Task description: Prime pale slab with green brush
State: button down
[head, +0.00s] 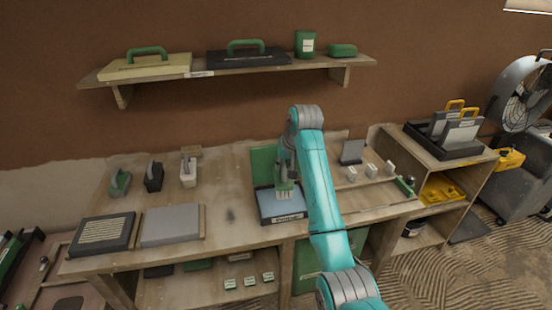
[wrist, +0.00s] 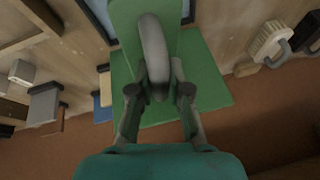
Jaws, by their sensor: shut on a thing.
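My gripper (head: 284,178) is shut on a green brush (head: 285,187), low over the primer tray (head: 262,210). The tray is dark-rimmed with a pale blue inside and a front label too small to read. The brush's pale bristles point down into the tray; I cannot tell whether they touch the blue surface. In the wrist view my gripper (wrist: 158,95) has its fingers on the grey handle of the green brush (wrist: 122,28). A pale grey slab (head: 170,226) lies flat on the bench, left of the tray. A dark slab (head: 103,232) with a pale lined face lies beside it.
A green panel (head: 262,161) stands behind the tray. Green, black and white handled tools (head: 153,177) stand at the back left. Several small blocks and a grey piece (head: 352,152) sit to the right. A shelf (head: 229,68) hangs above. Bench between slab and tray is clear.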

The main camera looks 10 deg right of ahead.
jog(key=shift+w+f, duration=0.1)
jog(key=shift+f, duration=2.85)
jog(key=shift+f, duration=0.5)
jog(key=shift+r, duration=3.55)
